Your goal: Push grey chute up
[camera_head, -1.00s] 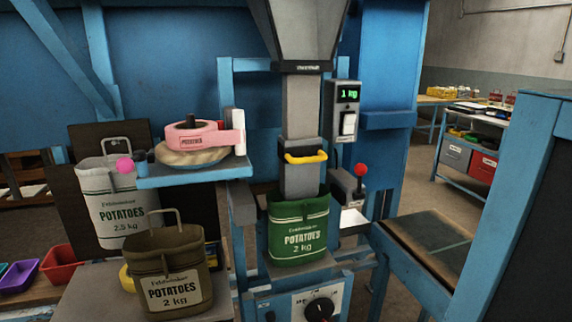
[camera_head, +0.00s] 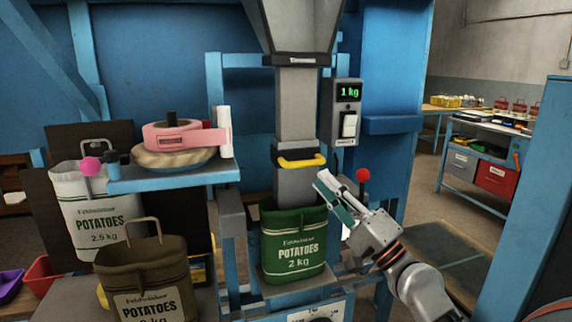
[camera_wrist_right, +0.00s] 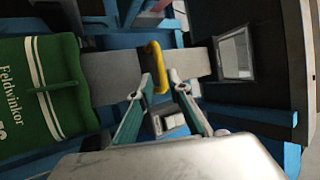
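The grey chute (camera_head: 297,110) hangs under the hopper, with a grey sleeve around it carrying a yellow handle (camera_head: 302,161). Its lower end goes into the mouth of the green 2 kg potato sack (camera_head: 295,245). My right gripper (camera_head: 325,181) is just right of and below the handle. In the right wrist view, its two fingers (camera_wrist_right: 161,80) are apart with nothing held, and the yellow handle (camera_wrist_right: 154,62) shows just beyond the tips. Whether a finger touches the handle is unclear. My left gripper is in neither view.
A blue shelf (camera_head: 175,178) with pink tape is on the left. White (camera_head: 98,220) and brown (camera_head: 147,275) sacks stand there.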

